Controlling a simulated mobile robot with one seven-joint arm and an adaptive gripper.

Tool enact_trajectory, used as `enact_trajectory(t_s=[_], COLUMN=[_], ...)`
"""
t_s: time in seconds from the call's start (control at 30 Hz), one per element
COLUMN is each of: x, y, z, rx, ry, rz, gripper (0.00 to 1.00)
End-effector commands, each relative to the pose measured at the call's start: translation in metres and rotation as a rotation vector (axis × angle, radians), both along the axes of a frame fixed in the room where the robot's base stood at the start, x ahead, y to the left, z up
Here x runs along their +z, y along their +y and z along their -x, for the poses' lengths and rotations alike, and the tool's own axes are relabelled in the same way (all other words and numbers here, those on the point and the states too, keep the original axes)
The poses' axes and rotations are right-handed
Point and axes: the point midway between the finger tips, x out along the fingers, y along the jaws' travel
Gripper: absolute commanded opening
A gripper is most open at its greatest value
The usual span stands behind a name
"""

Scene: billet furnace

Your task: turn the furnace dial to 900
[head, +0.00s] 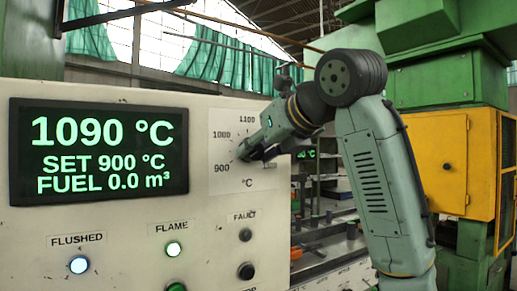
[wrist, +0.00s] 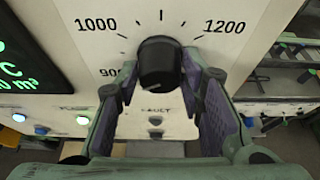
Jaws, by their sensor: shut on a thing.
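The furnace dial (wrist: 160,62) is a black round knob on a pale panel, ringed by a temperature scale with 1000 and 1200 readable in the wrist view. My gripper (wrist: 160,80) has one finger on each side of the knob and is shut on it. The display (head: 100,148) reads 1090 °C, SET 900 °C and FUEL 0.0 m³. The knob's pointer is hard to make out.
Below the display, the FLUSHED lamp (head: 79,265) glows bluish white and the FLAME lamp (head: 173,249) glows green. The FAULT lamp (head: 245,234) is dark, above a black button (head: 246,271). A yellow cabinet (head: 450,160) and green machinery stand at the right.

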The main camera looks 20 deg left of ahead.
Motion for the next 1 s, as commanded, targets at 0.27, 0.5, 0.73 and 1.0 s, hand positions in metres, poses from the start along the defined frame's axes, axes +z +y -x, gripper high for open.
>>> enact_trajectory(t_s=[0.27, 0.5, 0.73, 1.0], x=[-0.0035, -0.0024, -0.001, 0.0031], y=[0.0006, 0.0004, 0.0001, -0.0062], z=[0.0003, 0.0002, 0.0001, 0.0045], rx=[0.003, 0.002, 0.0, -0.001], ry=[0.005, 0.003, 0.001, 0.0], rz=[0.009, 0.006, 0.003, 0.001], gripper=[0.07, 0.48, 0.54, 0.54])
